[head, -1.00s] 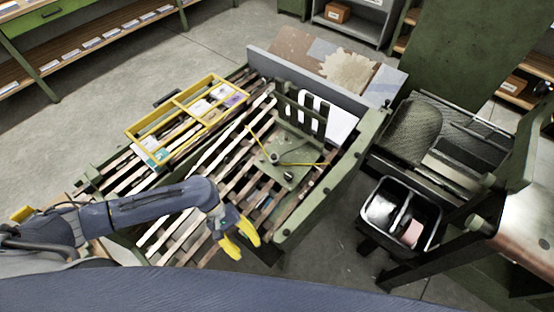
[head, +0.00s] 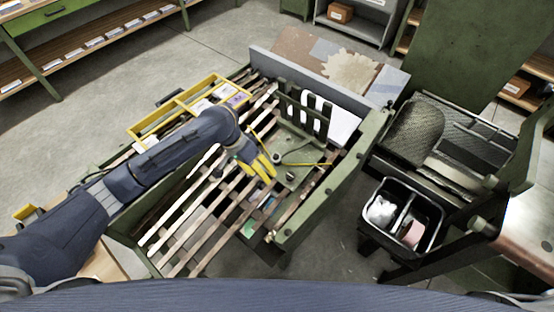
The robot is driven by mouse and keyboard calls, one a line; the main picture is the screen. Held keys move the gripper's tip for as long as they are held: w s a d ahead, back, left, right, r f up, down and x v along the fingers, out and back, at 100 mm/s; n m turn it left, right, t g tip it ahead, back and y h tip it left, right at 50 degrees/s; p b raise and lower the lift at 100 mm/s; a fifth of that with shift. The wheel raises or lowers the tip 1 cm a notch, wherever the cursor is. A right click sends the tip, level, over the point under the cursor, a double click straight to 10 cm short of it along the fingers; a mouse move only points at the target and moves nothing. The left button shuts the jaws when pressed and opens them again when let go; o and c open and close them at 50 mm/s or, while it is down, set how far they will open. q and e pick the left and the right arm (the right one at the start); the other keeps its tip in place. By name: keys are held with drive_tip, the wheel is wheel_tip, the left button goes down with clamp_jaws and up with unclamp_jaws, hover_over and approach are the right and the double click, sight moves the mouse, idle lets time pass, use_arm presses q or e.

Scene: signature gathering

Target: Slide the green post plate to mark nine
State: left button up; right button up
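The green post plate (head: 291,148) lies on the slatted bench near its right end, with a round knob on it and dark upright posts at its back edge. A thin yellow strip crosses the plate. My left gripper (head: 264,168) has yellow fingers, which point down to the right at the plate's near-left edge. The fingers look a little apart with nothing seen between them. I cannot tell whether they touch the plate. Mark nine cannot be read at this size. My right gripper is out of view.
A yellow divided frame (head: 148,124) lies on the slats at the left, partly behind my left arm. A green side rail (head: 330,190) bounds the bench on the right. A black bin (head: 438,213) stands beyond it. A white sheet (head: 343,122) lies behind the posts.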

sight(281, 161)
use_arm(q)
drive_tip(key=w+r+m+t+y, duration=0.1)
drive_tip(key=w+r+m+t, duration=0.2)
drive_tip(key=w+r+m, duration=0.5)
drive_tip(key=x, duration=0.5)
drive_tip(key=s+x, duration=0.1)
drive_tip(key=x, duration=1)
drive_tip(key=shift+s+d+f, duration=0.2)
drive_tip(key=shift+s+f, duration=0.1)
clamp_jaws()
